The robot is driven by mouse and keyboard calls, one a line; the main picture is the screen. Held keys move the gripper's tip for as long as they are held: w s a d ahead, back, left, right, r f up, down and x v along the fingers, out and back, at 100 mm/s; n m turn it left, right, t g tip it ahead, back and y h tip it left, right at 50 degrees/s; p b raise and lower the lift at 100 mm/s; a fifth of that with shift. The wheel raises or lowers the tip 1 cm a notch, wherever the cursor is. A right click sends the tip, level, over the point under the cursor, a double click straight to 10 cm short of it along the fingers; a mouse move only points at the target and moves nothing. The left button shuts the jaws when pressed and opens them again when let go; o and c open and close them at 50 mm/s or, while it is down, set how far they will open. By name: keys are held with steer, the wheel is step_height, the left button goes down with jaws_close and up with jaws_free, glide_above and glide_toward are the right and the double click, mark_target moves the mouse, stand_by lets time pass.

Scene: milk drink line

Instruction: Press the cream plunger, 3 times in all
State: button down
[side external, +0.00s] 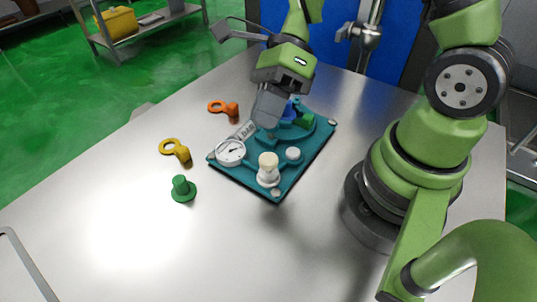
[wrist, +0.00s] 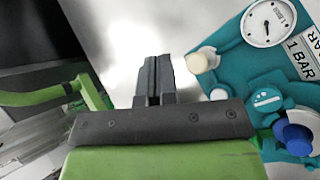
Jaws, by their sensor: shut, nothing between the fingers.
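The cream plunger (side external: 268,162) stands upright on a white collar near the front corner of the teal panel (side external: 240,178). In the wrist view the plunger (wrist: 197,63) is to the right of my fingertips, with a clear gap. My gripper (side external: 264,119) is shut and empty, above the panel and behind the plunger in the side view. Its fingers (wrist: 153,80) are together in the wrist view. The fingers hide part of the panel, and their exact height over it is hard to tell.
The panel also carries a round gauge (side external: 230,153), a "1 BAR" plate (wrist: 302,52), a white button (side external: 293,153), a teal dial (wrist: 266,98) and a blue knob (wrist: 294,136). Orange (side external: 225,107), yellow (side external: 176,150) and green (side external: 183,188) pieces lie left. The front table is clear.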

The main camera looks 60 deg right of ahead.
mark_target(262, 161)
steer(key=shift+f, duration=2.6)
steer(key=shift+f, duration=0.1)
steer(key=shift+f, duration=0.35)
steer(key=shift+f, duration=1)
stand_by(0.9)
steer(key=shift+r, duration=1.45)
steer(key=shift+r, duration=0.1)
steer(key=shift+r, duration=2.4)
